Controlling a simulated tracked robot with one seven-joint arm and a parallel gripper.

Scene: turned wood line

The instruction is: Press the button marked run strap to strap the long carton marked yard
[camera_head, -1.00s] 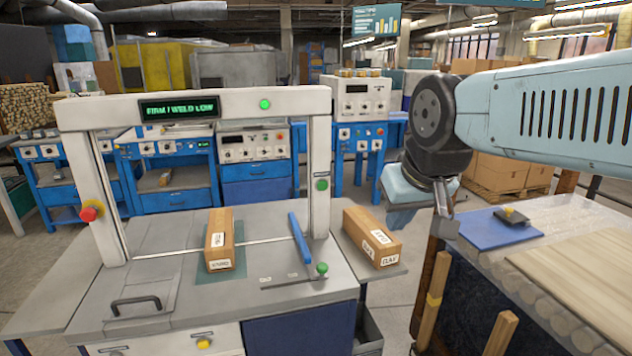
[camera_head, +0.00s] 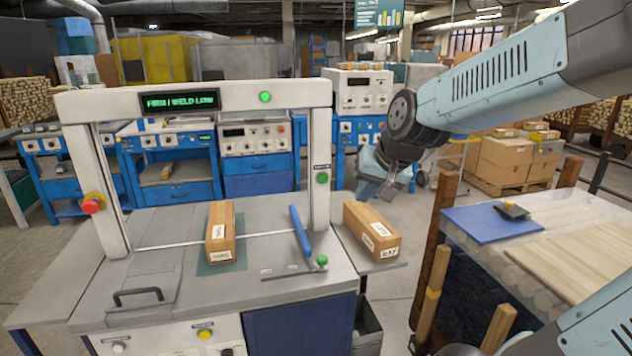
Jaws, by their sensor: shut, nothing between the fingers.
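A long brown carton (camera_head: 221,226) lies under the strapping machine's arch (camera_head: 190,98), across the pale strap line; its end label seems to read yard. A green button (camera_head: 322,179) with a small dark label above it sits on the arch's right post. A yellow button (camera_head: 205,335) and a pale button (camera_head: 118,347) are on the front panel, their labels too small to read. I cannot tell which is marked run strap. My gripper (camera_head: 376,192) is shut and empty, behind and right of the arch, apart from the machine; its fingertips are hard to make out.
A second carton (camera_head: 371,232) lies on the right side shelf. A red stop button (camera_head: 93,204) is on the left post. The display (camera_head: 180,102) reads FIRM, WELD LOW.

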